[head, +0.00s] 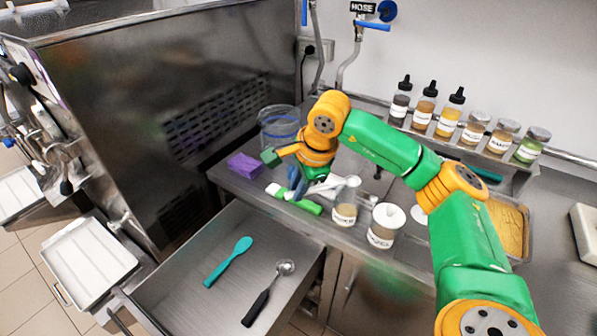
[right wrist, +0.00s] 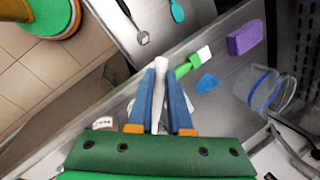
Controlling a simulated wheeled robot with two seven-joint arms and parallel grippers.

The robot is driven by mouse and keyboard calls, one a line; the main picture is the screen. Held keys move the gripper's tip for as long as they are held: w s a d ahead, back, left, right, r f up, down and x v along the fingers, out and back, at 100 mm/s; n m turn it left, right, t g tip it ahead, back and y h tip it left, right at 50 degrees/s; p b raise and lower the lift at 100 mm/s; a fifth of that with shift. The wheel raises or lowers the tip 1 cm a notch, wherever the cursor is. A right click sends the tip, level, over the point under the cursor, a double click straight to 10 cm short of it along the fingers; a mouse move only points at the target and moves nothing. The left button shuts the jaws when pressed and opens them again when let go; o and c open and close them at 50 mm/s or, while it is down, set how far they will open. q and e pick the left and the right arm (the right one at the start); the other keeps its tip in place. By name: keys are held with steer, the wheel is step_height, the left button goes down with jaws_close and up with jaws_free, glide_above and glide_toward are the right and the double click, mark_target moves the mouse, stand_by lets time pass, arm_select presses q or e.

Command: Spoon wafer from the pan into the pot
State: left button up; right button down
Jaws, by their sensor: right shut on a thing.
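My right gripper (head: 297,184) is over the steel counter, its blue fingers shut on a white, spoon-like tool (head: 326,185). In the right wrist view the tool's pale handle (right wrist: 160,66) stands between the fingertips (right wrist: 159,82). The tool's far end reaches towards a small labelled pot (head: 344,214); I cannot tell whether it touches it. A metal pan of tan, crumbly wafer (head: 508,226) sits at the right, partly behind my right arm. My left gripper is not in view.
A green-handled brush (head: 293,199), purple sponge (head: 245,166) and clear jug (head: 279,127) are nearby on the counter. The open drawer below holds a teal spatula (head: 229,261) and a dark-handled scoop (head: 268,292). Bottles and jars (head: 447,117) line the back shelf.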

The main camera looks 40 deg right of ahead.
steer(key=g+p, duration=0.1)
steer(key=p, duration=0.1)
steer(key=w+r+g+p, duration=0.1)
steer(key=p, duration=0.2)
steer(key=shift+r+y, duration=0.1)
steer(key=shift+y, duration=0.2)
steer(key=shift+w+d+f+g, duration=0.15)
steer(key=shift+f+g, duration=0.1)
steer(key=shift+g, duration=0.25)
steer(key=shift+r, duration=1.1)
